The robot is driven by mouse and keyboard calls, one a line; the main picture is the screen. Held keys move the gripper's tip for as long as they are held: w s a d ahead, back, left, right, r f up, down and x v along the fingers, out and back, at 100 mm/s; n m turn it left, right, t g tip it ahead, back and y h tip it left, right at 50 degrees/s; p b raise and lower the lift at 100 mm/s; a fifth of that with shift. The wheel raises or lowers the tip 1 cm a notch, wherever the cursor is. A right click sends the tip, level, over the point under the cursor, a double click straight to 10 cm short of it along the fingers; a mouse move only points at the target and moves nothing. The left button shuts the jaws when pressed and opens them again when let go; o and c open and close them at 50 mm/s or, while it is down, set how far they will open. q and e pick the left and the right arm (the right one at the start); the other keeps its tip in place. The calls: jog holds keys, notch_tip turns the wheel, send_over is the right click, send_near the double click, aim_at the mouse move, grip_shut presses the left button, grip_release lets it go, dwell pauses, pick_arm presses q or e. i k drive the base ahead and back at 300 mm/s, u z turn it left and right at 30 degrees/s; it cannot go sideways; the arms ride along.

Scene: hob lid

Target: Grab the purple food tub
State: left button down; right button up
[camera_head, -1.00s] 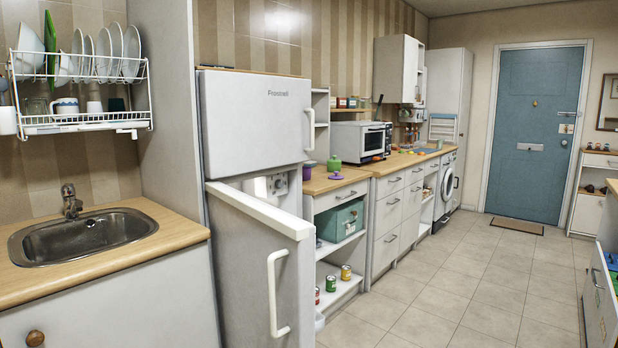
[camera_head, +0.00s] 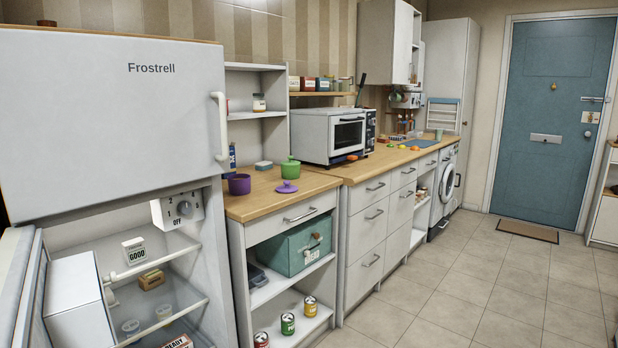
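A purple tub (camera_head: 239,184) stands upright on the wooden counter, close to the right side of the fridge. A small purple lid with a knob (camera_head: 287,187) lies on the same counter to its right.
The fridge (camera_head: 105,125) stands at the left with its lower compartment open, showing shelves with several items. A toaster oven (camera_head: 330,135) sits further along the counter. Below are a teal bread box (camera_head: 296,248) and several cans. The tiled floor (camera_head: 450,285) is clear.

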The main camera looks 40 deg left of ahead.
aim_at(238, 184)
jog(key=u, duration=0.4)
jog(key=i, duration=1.45)
jog(key=u, duration=1)
